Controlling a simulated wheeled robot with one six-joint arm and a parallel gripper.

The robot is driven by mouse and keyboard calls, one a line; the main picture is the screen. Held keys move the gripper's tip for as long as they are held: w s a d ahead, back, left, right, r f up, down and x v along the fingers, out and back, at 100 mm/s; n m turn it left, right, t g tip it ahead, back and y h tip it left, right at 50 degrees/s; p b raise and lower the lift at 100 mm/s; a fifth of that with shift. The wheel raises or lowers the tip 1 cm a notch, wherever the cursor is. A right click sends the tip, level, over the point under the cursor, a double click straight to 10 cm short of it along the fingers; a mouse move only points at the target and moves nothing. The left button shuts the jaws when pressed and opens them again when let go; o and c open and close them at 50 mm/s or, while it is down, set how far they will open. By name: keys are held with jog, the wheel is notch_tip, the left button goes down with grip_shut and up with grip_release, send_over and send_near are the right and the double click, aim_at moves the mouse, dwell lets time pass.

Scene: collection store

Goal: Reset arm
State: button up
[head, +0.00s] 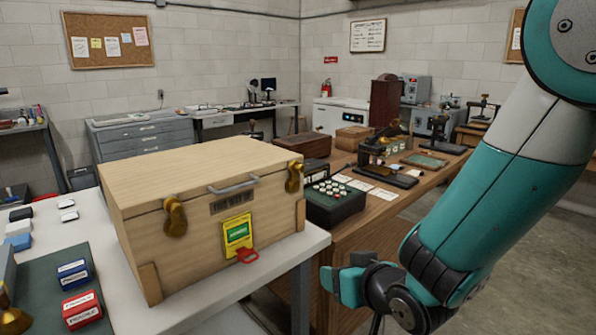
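My arm (500,200) is teal and grey and fills the right side of the head view. It reaches down from the top right corner to a jointed dark and teal section (385,285) low in the picture. That section is in front of the wooden counter and beside the white table. Nothing held can be seen.
A wooden chest (205,205) with brass latches stands shut on the white table (95,235). Small boxes lie on a green mat (40,280). A long wooden counter (345,245) bears instruments. Bare floor (530,270) lies right, behind my arm.

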jog(key=s+d+r+n+g, duration=0.1)
jog(key=s+d+r+g, duration=0.1)
jog(key=s, duration=0.5)
jog(key=s+d+r+n+g+h+p, duration=0.1)
jog(key=s+d+r+g, duration=0.1)
jog(key=s+r+g, duration=0.3)
jog(key=s+d+r+n+g, duration=0.1)
jog(key=s+r+g, duration=0.3)
jog(key=s, duration=0.6)
jog(key=shift+s+d+r, duration=0.4)
jog(key=shift+d+r, duration=0.3)
jog(key=shift+d, duration=0.1)
dwell(0.8)
